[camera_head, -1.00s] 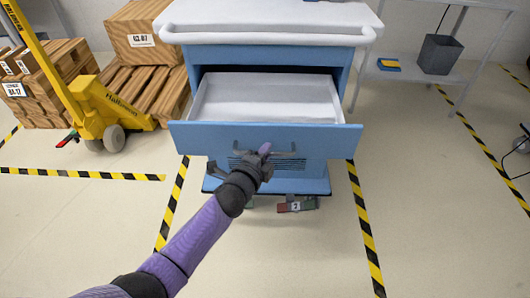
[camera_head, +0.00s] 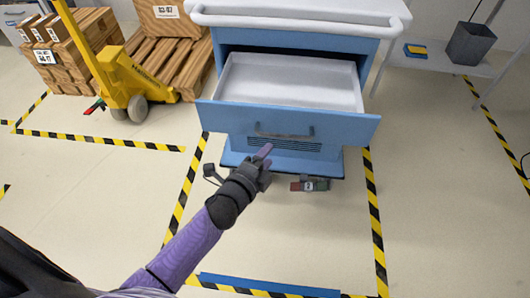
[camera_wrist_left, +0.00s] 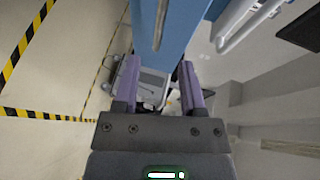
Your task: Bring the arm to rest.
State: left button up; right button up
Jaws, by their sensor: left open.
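My left arm comes in from the lower left of the head view. Its gripper (camera_head: 264,158) is in front of the blue cart's open drawer (camera_head: 290,122), just below the dark drawer handle (camera_head: 284,132). In the left wrist view the two purple fingers (camera_wrist_left: 160,85) stand apart with nothing held between them. The fingers look clear of the handle, though the depth is hard to judge. The drawer is pulled out and its white inside looks empty. My right gripper does not show in these frames.
A yellow pallet jack (camera_head: 115,75) and wooden crates (camera_head: 75,40) stand at the left. A grey shelf with a dark bin (camera_head: 470,44) is at the right. Black-yellow floor tape (camera_head: 375,225) frames the cart.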

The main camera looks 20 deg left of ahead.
pick_arm(q)
jog(key=shift+s, duration=0.1)
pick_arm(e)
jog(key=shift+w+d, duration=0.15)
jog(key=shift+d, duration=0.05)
pick_arm(q)
jog(key=s+a+f+n+g+y+p, duration=0.3)
jog(key=s+f+n+g, duration=0.5)
jog(key=s+f, duration=1)
jog(key=s+a+f+n+g+p, duration=0.1)
jog(key=s+n+g, duration=0.3)
jog(key=s, duration=0.9)
jog(key=s+a+f+n+g+p, duration=0.1)
jog(key=s+f+n+g+p, duration=0.1)
jog(key=s, duration=1.1)
jog(key=shift+s+a+f+n+g, duration=0.25)
jog(key=shift+s+f+n+g, duration=0.15)
jog(key=shift+f+n+g, duration=0.65)
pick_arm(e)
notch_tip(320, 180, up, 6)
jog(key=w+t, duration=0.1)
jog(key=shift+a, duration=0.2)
pick_arm(q)
jog(key=shift+r+m, duration=0.25)
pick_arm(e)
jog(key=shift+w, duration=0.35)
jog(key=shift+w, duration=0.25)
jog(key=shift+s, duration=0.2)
